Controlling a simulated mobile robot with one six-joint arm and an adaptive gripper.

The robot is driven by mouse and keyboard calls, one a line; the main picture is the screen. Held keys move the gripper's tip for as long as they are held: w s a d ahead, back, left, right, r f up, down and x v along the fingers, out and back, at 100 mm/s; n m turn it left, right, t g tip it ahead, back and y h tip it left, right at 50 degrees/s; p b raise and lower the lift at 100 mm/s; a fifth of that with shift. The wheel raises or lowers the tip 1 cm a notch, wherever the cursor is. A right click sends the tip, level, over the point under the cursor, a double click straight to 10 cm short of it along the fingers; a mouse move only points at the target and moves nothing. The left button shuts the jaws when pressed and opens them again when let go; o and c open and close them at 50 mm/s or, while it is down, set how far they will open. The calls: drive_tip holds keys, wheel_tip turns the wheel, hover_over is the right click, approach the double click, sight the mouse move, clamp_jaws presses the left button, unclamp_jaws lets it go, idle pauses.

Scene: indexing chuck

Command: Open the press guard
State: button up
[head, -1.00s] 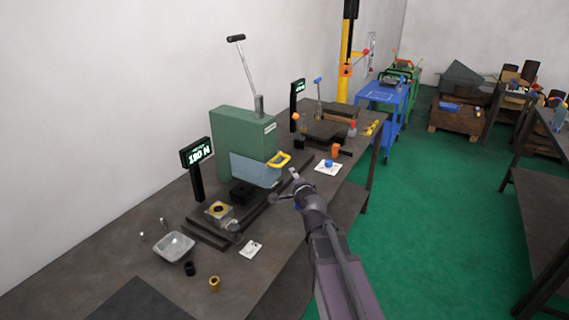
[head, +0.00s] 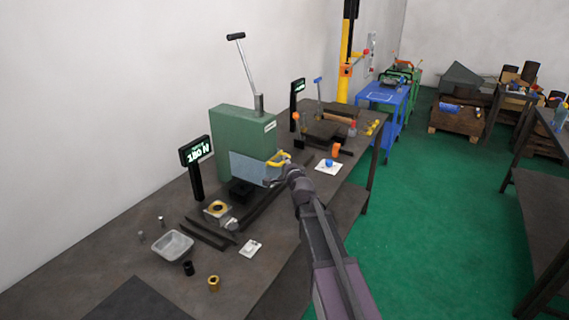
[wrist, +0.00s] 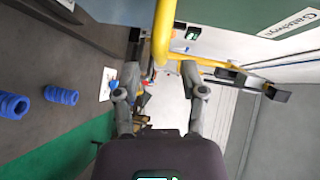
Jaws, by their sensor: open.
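The green press (head: 235,130) stands on the bench. Its guard (head: 250,168) is a pale blue see-through panel across the press front, lowered over the dark die area. A yellow handle (head: 281,157) sticks out from the guard's right side; it also shows in the wrist view (wrist: 162,35) as a bent bar. My gripper (head: 279,178) is at the handle's near side, fingers spread. In the wrist view my gripper (wrist: 159,72) is open, with the bar at the fingertips, roughly between them. I cannot tell whether a finger touches it.
A force display (head: 196,152) stands left of the press, and a long lever (head: 245,65) rises above it. A grey tray (head: 172,244) and small parts lie at the front. A white pad with a blue part (head: 327,166) lies right of the gripper.

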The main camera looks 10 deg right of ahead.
drive_tip(key=shift+w+a+f, duration=0.1)
drive_tip(key=shift+w+f, duration=0.05)
drive_tip(key=shift+w, duration=0.8)
drive_tip(key=shift+w+a+f, duration=0.1)
drive_tip(key=shift+w, duration=0.8)
clamp_jaws()
